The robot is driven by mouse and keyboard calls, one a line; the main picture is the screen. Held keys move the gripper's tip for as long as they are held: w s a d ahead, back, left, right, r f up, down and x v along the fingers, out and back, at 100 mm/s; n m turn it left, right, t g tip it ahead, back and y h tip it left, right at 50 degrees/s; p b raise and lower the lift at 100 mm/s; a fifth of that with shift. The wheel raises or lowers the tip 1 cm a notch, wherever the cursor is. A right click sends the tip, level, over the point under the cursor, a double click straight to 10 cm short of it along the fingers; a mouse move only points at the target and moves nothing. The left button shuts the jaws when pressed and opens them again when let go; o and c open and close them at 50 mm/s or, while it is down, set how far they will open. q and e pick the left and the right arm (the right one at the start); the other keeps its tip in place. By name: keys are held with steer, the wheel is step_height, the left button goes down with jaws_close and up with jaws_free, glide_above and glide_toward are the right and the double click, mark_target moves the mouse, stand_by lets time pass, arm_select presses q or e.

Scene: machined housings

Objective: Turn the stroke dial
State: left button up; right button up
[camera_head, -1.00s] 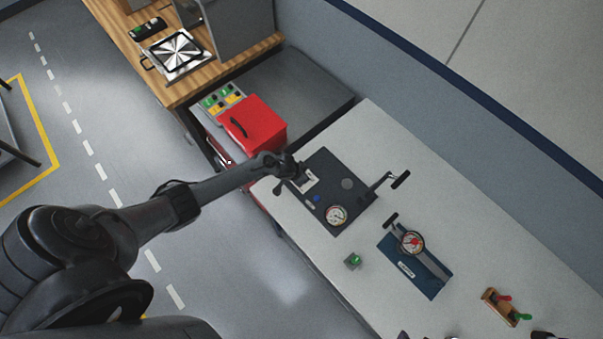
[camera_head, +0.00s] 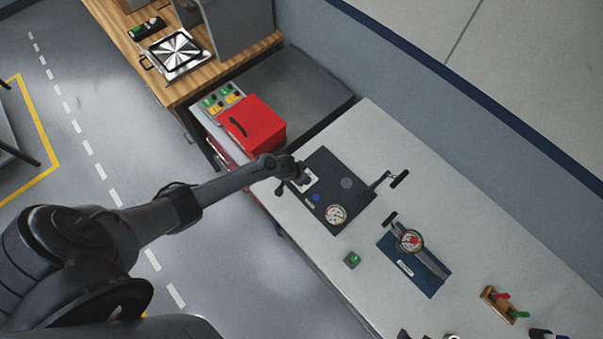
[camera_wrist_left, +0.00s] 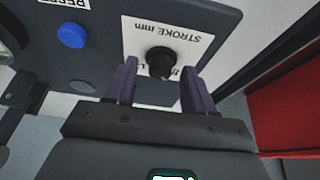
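The stroke dial (camera_wrist_left: 160,61) is a small round black knob on a white label reading "STROKE mm", upside down in the left wrist view. It is mounted on a dark panel (camera_head: 336,170) on the light bench. My left gripper (camera_wrist_left: 159,68) is open, its two purple fingers on either side of the knob, with gaps visible between fingers and knob. In the head view my left gripper (camera_head: 292,173) is over the panel's left corner and hides the dial; part of the white label (camera_head: 311,181) shows beside it. My right gripper is not recognisable in view.
On the same panel are a blue button (camera_wrist_left: 71,35), a round gauge (camera_head: 336,214) and a crank handle (camera_head: 398,180). A red box (camera_head: 252,122) stands close to the left. A blue fixture with a dial gauge (camera_head: 418,262) and a green-button box (camera_head: 352,260) lie nearer.

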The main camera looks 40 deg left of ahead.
arm_select(q)
steer(key=p+v, duration=0.2)
steer(key=v, duration=0.8)
steer(key=shift+r, duration=0.4)
steer(key=shift+s, duration=0.15)
